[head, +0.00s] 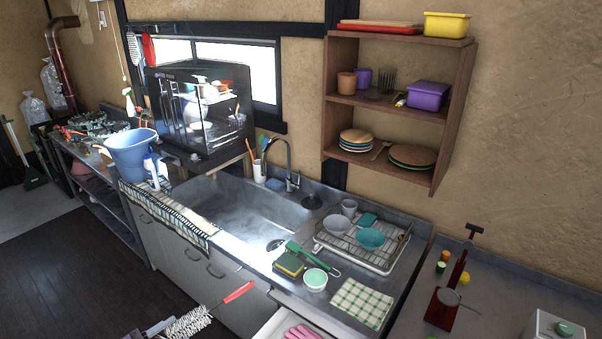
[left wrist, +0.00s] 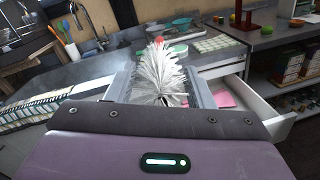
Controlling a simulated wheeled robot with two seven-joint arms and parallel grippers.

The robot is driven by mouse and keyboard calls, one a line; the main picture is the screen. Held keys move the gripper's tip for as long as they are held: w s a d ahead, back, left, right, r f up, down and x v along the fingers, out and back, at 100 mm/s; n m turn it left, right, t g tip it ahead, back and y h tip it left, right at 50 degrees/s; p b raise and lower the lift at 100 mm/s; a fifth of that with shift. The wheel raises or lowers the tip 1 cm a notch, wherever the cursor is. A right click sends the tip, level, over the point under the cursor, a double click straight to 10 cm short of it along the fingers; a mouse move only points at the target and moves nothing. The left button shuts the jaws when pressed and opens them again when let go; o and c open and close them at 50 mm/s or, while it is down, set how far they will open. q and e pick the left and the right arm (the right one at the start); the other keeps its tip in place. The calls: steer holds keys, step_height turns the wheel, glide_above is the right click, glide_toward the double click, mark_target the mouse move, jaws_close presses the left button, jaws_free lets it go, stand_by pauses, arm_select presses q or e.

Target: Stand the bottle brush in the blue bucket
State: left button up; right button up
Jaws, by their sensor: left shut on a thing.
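The bottle brush has white bristles (head: 188,324) and a red handle (head: 240,291). It is at the bottom of the head view, tilted, with the handle up and to the right, in front of the sink cabinets. My left gripper (head: 158,329) shows only partly at the bottom edge and is shut on the brush at its bristle end. The blue bucket (head: 130,155) stands upright on the counter left of the sink. My right gripper is not in view.
A white spray bottle (head: 153,172) stands close to the bucket's right side. A striped towel (head: 168,217) hangs over the counter's front edge. A drawer (head: 280,324) with pink gloves (head: 302,332) is open below the counter. A black cabinet (head: 200,108) stands behind the bucket.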

arm_select(q)
steer(key=shift+s+d, duration=0.45)
steer(key=shift+d, duration=0.2)
steer(key=s+d+r+n+t+y, duration=0.2)
steer(key=s+d+r, duration=1.3)
steer(key=s+d, duration=0.2)
steer(key=w+a+r+n+t+y, duration=0.3)
steer(key=a+n+y, duration=0.25)
steer(key=y, duration=0.35)
step_height(320, 180, down, 14)
steer(key=n+y+b, duration=0.1)
steer(key=b, duration=1.3)
steer(key=shift+w+y, duration=0.3)
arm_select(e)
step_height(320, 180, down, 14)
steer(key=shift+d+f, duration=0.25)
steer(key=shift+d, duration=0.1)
arm_select(q)
steer(key=shift+a+r, duration=0.1)
steer(key=shift+a, duration=0.05)
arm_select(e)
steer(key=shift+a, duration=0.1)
